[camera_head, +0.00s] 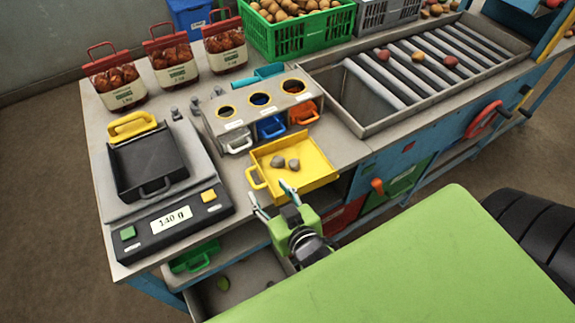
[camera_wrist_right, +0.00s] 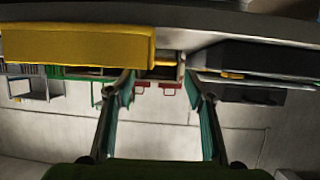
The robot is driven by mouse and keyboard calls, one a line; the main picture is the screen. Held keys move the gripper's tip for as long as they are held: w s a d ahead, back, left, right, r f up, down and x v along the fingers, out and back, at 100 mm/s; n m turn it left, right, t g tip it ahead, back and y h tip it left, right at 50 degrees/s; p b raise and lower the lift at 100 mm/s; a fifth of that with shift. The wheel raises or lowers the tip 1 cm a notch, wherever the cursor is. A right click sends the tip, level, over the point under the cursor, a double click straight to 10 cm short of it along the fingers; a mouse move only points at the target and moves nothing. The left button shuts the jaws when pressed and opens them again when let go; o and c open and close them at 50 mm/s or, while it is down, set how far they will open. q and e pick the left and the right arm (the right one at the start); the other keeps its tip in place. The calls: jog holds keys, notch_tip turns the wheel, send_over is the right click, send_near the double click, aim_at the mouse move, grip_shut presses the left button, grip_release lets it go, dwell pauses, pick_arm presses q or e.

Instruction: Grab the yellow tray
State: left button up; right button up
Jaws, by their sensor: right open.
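The yellow tray (camera_head: 308,176) lies at the front edge of the bench, its loop handle pointing left. A few grey stones (camera_head: 285,164) rest in it. My right gripper (camera_head: 273,198) is open and empty, just in front of the tray's near side, close to the handle. In the right wrist view the tray (camera_wrist_right: 80,45) shows as a yellow wall at upper left. The open fingers (camera_wrist_right: 160,82) have nothing between them there, and the tray lies mostly left of them. My left gripper is not in view.
A scale (camera_head: 170,215) reading about 140 g stands left, bearing a black tray (camera_head: 148,165). Behind the yellow tray is a rack (camera_head: 238,125) with small coloured drawers. A roller conveyor (camera_head: 410,75) is at right. Bagged goods (camera_head: 172,55) and a green crate (camera_head: 300,36) stand behind.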

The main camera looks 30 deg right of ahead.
jog(key=x, duration=0.2)
jog(key=shift+w+f, duration=0.1)
jog(key=shift+w, duration=0.25)
jog(key=shift+w+f, duration=0.2)
jog(key=shift+w, duration=0.1)
jog(key=shift+w+a+p, duration=0.1)
jog(key=shift+w+p, duration=0.4)
jog(key=shift+p, duration=0.05)
jog(key=p+x, duration=0.1)
jog(key=x, duration=0.2)
jog(key=shift+w+a, duration=0.2)
jog(key=shift+w+f, duration=0.3)
jog(key=shift+w, duration=0.15)
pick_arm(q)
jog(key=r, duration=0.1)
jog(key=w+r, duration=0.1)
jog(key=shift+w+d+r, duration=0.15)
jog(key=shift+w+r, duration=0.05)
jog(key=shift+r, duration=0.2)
pick_arm(e)
grip_shut()
